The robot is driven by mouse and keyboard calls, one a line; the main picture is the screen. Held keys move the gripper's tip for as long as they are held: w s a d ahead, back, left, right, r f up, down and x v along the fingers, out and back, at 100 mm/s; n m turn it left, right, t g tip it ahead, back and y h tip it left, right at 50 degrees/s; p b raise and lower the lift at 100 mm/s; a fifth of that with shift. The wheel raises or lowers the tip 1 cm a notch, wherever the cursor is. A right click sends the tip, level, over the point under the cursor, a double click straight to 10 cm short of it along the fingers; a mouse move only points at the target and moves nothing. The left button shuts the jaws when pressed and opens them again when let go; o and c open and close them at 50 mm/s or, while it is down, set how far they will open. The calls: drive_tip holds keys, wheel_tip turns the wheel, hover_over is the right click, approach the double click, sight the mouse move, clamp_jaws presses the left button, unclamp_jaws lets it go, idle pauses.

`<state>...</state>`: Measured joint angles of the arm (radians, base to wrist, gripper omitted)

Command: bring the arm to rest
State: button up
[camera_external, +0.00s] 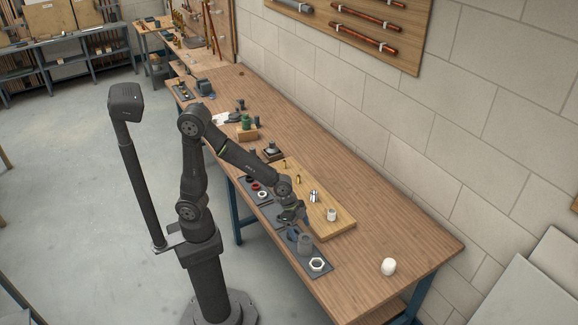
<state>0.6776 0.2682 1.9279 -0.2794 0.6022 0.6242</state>
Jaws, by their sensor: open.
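My gripper (292,215) is at the end of the bent arm, low over the front edge of the wooden bench (410,243). It hangs above the dark mat (322,271) with plumbing parts, beside the light wooden board (334,229). It is small and dark in this view; its jaws are open and I see nothing held between them. A grey cylindrical part (305,244) and a dark ring-like part stand just below and to the right of it. The arm reaches out from its pedestal to the right.
A white nut-like ring (317,264) lies on the mat. A white cup-like piece (332,215) and a shiny metal fitting (314,196) stand on the board. A white rounded object (388,266) sits at the bench's right. Green fittings (246,122) stand farther back. The bench's right part is mostly clear.

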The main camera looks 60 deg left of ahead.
sight(307, 239)
drive_tip(key=x, duration=0.9)
drive_tip(key=shift+f, duration=0.25)
drive_tip(key=shift+r, duration=0.15)
drive_tip(key=shift+r, duration=0.25)
drive_tip(key=v, duration=1.2)
drive_tip(key=x, duration=1.2)
drive_tip(key=shift+f, duration=0.25)
drive_tip(key=shift+w+d+r, duration=0.1)
drive_tip(key=shift+r, duration=0.2)
wheel_tip(307, 239, up, 4)
drive_tip(key=shift+f, duration=0.25)
drive_tip(key=shift+s+r, duration=0.3)
drive_tip(key=shift+s, duration=0.25)
